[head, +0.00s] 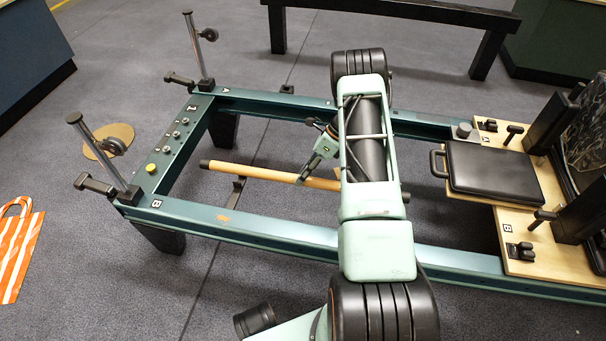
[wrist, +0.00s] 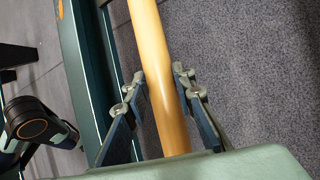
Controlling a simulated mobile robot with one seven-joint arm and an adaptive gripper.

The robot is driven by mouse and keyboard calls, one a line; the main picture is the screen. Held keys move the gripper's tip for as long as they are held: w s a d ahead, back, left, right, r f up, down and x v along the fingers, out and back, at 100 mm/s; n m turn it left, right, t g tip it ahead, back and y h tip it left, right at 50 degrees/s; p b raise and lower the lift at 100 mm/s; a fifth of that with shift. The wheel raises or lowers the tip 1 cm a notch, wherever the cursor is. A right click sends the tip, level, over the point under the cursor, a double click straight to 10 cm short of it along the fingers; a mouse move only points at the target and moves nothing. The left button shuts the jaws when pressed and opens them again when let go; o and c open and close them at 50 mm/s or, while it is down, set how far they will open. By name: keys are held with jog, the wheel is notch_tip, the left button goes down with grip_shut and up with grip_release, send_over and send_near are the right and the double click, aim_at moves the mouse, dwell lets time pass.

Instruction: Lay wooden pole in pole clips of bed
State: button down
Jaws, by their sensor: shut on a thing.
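The wooden pole (head: 255,173) is light wood with dark end caps. It shows inside the teal frame of the bed (head: 285,226), roughly in line with the long rails, and my arm hides part of it. My gripper (head: 302,180) is shut on the pole near its middle. In the wrist view the pole (wrist: 158,70) runs between the two fingers of my gripper (wrist: 158,85). Two small black clip-like fittings, one by the far rail (head: 487,125) and one by the near rail (head: 521,251), sit on the wooden platform at right. I cannot tell for sure that they are the pole clips.
Upright metal posts (head: 113,160) stand at the bed's left end. A black padded headrest (head: 490,168) lies on the platform. An orange striped bag (head: 17,250) lies on the floor at left. A dark bench (head: 400,12) stands behind.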

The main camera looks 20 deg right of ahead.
jog(key=shift+f, duration=2.4)
jog(key=c, duration=1.5)
grip_release()
jog(key=shift+c, duration=0.2)
jog(key=shift+d, duration=0.1)
jog(key=v, duration=1.2)
jog(key=shift+r, duration=0.1)
